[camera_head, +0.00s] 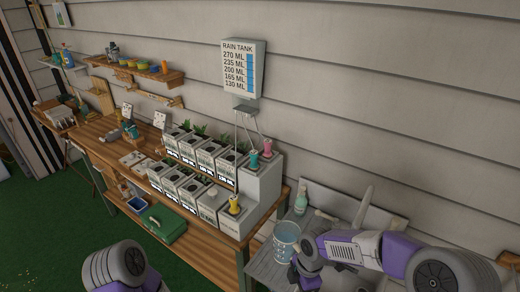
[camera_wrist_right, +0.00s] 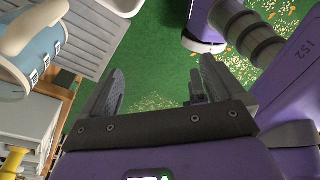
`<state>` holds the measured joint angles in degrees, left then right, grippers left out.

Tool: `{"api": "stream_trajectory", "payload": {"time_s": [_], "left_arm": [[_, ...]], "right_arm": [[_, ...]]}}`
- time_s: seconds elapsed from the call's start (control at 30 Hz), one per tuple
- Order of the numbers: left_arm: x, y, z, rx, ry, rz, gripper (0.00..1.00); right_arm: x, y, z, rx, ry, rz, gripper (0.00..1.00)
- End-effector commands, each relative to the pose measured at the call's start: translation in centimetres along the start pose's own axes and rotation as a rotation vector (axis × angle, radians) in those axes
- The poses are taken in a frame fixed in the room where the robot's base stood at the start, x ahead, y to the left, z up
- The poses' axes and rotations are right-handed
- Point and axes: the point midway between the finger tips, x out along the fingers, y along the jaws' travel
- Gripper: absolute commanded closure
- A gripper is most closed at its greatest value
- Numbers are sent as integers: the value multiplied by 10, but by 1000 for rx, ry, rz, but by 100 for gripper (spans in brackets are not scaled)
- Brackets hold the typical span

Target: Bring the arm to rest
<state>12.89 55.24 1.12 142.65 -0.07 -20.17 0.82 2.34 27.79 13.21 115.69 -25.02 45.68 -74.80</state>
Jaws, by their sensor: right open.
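My right arm (camera_head: 365,250) reaches in from the right in the head view, bent beside the grey side table. My right gripper (camera_wrist_right: 160,68) shows in the right wrist view with its two dark fingers wide apart. Only green floor shows between the fingers, and nothing is held. In the head view its fingers cannot be made out. Part of my left arm (camera_head: 118,266) shows at the bottom left of the head view, but its gripper is not in the picture.
A translucent blue bucket (camera_head: 286,241) and a pale green bottle (camera_head: 301,201) stand on the grey side table (camera_head: 265,268), close to my right arm. Left of it, a wooden bench (camera_head: 100,150) bears several white planter boxes (camera_head: 196,150). Green floor (camera_head: 50,225) lies open in front.

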Motion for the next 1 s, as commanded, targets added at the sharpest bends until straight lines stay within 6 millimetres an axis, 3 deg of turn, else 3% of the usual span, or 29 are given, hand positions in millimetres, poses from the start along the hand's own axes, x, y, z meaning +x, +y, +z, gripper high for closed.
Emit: {"api": "stream_trajectory", "payload": {"time_s": [0.03, 0.27, 0.4, 0.53, 0.73, 1.0], "left_arm": [[5, -2, 0, 0, 0, 0, 7], [20, -7, 0, 0, -2, 0, 7], [35, -13, -1, 0, -2, 0, 7], [46, -17, -1, 0, -1, 0, 7], [54, -20, -2, 0, -2, 0, 7], [55, -20, -2, 0, -2, 0, 7]], "right_arm": [[21, -4, -2, 74, 30, -9, 4], [110, -26, -16, 564, 178, -36, 4], [182, -56, -22, 1058, 262, -83, 4], [232, -87, -20, 1513, 287, -113, 4], [268, -120, -11, 1938, 276, -111, 4], [273, -125, -8, 2019, 273, -103, 4]]}}
